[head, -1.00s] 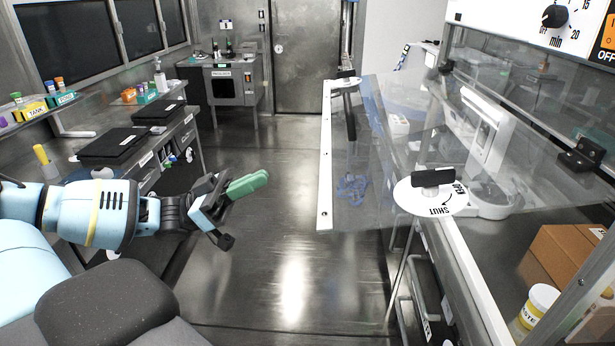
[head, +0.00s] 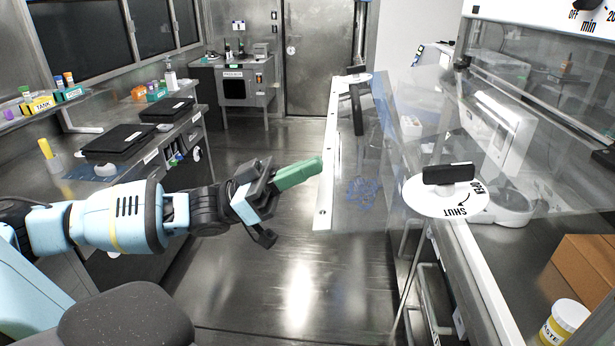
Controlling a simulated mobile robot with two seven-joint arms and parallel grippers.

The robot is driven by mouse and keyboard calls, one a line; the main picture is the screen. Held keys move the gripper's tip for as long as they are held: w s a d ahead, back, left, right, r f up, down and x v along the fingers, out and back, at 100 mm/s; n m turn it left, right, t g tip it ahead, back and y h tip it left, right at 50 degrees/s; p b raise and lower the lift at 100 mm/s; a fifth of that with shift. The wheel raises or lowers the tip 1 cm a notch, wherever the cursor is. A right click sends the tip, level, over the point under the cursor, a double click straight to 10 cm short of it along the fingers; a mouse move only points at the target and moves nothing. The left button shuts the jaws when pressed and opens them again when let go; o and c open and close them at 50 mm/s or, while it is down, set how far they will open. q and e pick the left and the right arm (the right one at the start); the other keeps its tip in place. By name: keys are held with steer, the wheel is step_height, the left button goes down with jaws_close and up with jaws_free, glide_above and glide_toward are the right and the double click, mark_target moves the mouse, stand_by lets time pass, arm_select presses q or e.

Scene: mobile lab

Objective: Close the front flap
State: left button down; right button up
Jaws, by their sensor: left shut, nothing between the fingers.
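The front flap (head: 376,190) is a clear panel with a white edge strip, sticking out from the cabinet front over the aisle. It is open. A round white latch plate marked OPEN and SHUT (head: 421,198) with a black knob (head: 448,174) sits at its near end. A second black knob (head: 357,108) is at the far end. My left gripper (head: 297,174), with green fingertips, is shut and empty. Its tips are just left of the flap's white edge; whether they touch it I cannot tell. My right gripper is not in view.
Inside the cabinet stand a white instrument (head: 497,135), a cardboard box (head: 588,272) and a yellow-and-white tub (head: 565,322). A counter with black cases (head: 118,143) runs along the left. The aisle floor (head: 290,270) is clear.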

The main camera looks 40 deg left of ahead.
arm_select(q)
steer(key=shift+d+f, duration=0.1)
steer(key=shift+f, duration=0.35)
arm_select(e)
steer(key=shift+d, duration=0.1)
arm_select(q)
steer(key=shift+f, duration=0.1)
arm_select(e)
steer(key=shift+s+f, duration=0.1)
